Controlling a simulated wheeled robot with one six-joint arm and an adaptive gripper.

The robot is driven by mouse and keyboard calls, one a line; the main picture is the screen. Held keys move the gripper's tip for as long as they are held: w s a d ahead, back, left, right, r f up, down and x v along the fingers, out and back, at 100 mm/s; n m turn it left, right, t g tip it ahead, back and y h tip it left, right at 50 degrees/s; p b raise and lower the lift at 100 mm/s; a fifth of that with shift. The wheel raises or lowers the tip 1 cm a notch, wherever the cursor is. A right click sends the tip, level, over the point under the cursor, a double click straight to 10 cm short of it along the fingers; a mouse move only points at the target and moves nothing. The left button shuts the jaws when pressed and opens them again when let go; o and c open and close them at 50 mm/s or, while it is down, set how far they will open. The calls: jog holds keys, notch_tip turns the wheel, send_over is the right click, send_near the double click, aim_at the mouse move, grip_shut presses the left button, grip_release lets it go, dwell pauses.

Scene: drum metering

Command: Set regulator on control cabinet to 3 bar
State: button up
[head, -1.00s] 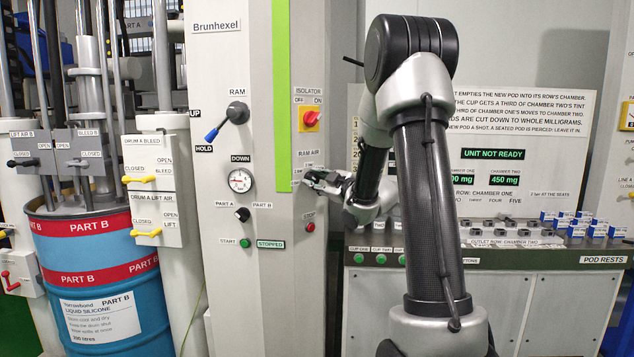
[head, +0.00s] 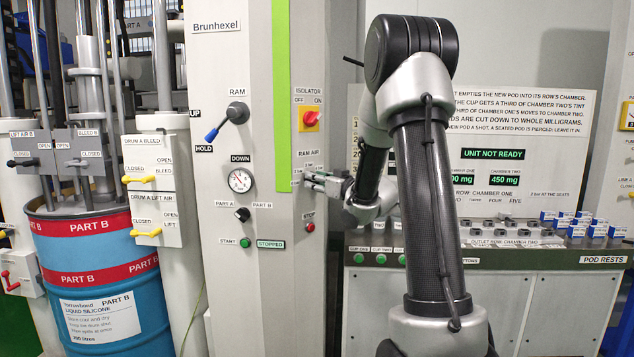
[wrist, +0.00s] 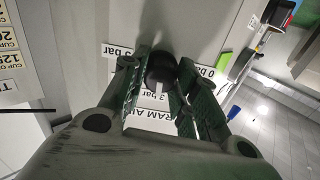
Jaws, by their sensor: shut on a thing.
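The regulator is a small round black knob (wrist: 160,70) under the RAM AIR label (head: 308,153) on the control cabinet (head: 223,90). My gripper (wrist: 162,82) is shut on the knob, with one finger on each side. In the wrist view the 3 bar label (wrist: 153,97) is just below the knob and the 0 bar label (wrist: 207,72) is to its right. A pale mark on the knob appears to point at 3 bar. In the head view my gripper (head: 312,181) hides the knob. The gauge (head: 241,180) has its needle towards the upper left; its value is unreadable.
The isolator (head: 310,119) is above my gripper and the red stop button (head: 309,227) is just below it. The ram lever (head: 236,113) and the part selector (head: 242,214) are to the left. The dosing bench (head: 480,250) stands at the right.

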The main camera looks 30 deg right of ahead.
jog(key=shift+f+m, duration=0.15)
jog(key=shift+m, duration=0.45)
jog(key=o, duration=1)
jog(key=shift+o, duration=0.2)
jog(key=shift+s, duration=0.1)
jog(key=s+d, duration=0.2)
jog(key=s, duration=0.9)
jog(key=shift+s+d, duration=0.15)
jog(key=shift+s, duration=0.15)
